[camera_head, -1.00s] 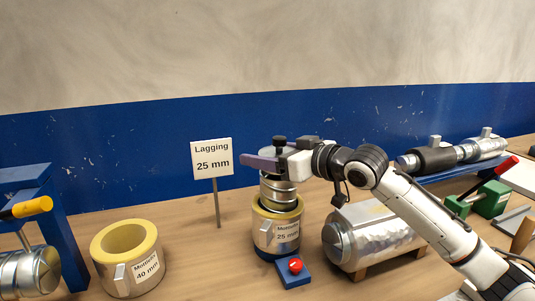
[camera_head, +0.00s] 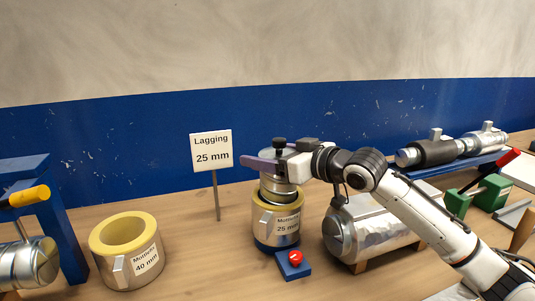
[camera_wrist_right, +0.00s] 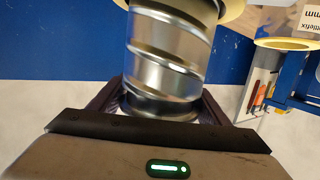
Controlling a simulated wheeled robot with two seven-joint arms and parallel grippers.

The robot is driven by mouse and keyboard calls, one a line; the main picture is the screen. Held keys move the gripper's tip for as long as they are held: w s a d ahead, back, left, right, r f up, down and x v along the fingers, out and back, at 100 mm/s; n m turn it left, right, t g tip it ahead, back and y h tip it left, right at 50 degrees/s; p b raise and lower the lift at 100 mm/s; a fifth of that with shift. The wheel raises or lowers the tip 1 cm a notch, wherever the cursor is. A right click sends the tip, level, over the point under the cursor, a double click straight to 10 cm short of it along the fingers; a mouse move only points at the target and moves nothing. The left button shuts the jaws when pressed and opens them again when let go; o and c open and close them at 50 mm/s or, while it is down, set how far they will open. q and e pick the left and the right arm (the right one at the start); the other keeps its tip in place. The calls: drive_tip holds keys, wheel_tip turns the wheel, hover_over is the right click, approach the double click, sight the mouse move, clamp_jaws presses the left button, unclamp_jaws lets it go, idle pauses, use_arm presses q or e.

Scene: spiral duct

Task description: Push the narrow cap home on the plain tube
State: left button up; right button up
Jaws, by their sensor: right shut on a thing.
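My right gripper (camera_head: 268,164) is shut on a silver ribbed round piece (camera_head: 278,188) with a black knob (camera_head: 279,144) above it. The piece stands roughly upright, its lower end inside the yellow-lined sleeve (camera_head: 277,222) labelled 25 mm. In the right wrist view the ribbed piece (camera_wrist_right: 168,50) runs from between the fingers into a yellow ring at the top edge. I cannot tell which part is the narrow cap and which the plain tube, and the joint inside the sleeve is hidden. My left gripper is out of view.
A blue block with a red button (camera_head: 294,258) sits in front of the sleeve. A 40 mm sleeve (camera_head: 127,262) stands left. A sign (camera_head: 211,150) stands behind. A foil-wrapped cylinder (camera_head: 372,232) lies right. A blue frame (camera_head: 55,215) is far left.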

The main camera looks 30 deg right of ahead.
drive_tip(key=shift+f+b, duration=0.35)
drive_tip(key=shift+f, duration=0.55)
drive_tip(key=o, duration=1.2)
drive_tip(key=shift+s, duration=0.1)
drive_tip(key=b+v, duration=0.2)
drive_tip(key=v, duration=0.8)
drive_tip(key=shift+b, duration=0.3)
drive_tip(key=shift+r, duration=0.1)
